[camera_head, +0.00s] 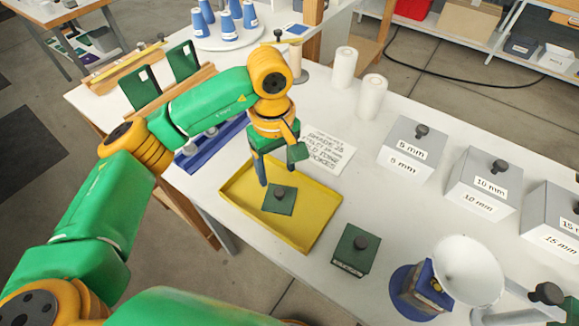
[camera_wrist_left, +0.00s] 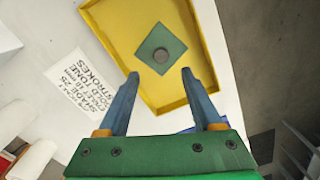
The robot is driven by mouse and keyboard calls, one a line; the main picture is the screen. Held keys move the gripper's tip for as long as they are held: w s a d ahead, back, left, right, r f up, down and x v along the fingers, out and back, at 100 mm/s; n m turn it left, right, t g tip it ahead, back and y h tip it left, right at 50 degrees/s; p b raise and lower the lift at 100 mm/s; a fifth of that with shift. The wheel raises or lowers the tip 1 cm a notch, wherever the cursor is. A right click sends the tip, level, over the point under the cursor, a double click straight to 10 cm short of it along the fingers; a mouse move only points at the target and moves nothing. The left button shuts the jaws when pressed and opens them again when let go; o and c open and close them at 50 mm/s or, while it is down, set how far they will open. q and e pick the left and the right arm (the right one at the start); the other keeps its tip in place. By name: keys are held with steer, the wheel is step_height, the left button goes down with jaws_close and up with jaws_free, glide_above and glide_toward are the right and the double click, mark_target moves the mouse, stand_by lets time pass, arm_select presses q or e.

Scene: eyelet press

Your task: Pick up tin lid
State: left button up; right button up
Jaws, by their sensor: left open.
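A dark green square lid (camera_head: 285,206) with a dark round knob lies flat in the yellow tray (camera_head: 318,226). In the left wrist view the lid (camera_wrist_left: 145,45) is just beyond the fingertips, its knob roughly centred between them. My left gripper (camera_head: 280,168) is open and empty, pointing down above the tray, with its fingers apart from the lid. The left wrist view shows both blue-grey fingers (camera_wrist_left: 160,74) spread wide. A second green square piece (camera_head: 352,262), box-like with a knob and a label, stands right of the tray. My right gripper is not in view.
Grey boxes with knobs, marked 5 mm (camera_head: 405,150) and 10 mm (camera_head: 483,185), stand at the right. A white bowl (camera_head: 468,268) is at the front right. Blue cones (camera_head: 228,25) stand farther back.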

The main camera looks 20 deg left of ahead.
mark_target(279, 191)
arm_select(q)
steer(key=f+p, duration=0.1)
steer(key=s+f+p, duration=0.1)
steer(key=f+p, duration=0.1)
steer(key=shift+s+d, duration=0.15)
steer(key=shift+s, duration=0.1)
step_height(279, 191, down, 3)
steer(key=shift+r, duration=0.1)
steer(key=shift+w+f, duration=0.4)
steer(key=shift+w, duration=0.05)
steer(key=shift+s+r, duration=0.15)
steer(key=shift+s, duration=0.05)
jaws_close()
steer(key=shift+w, duration=0.1)
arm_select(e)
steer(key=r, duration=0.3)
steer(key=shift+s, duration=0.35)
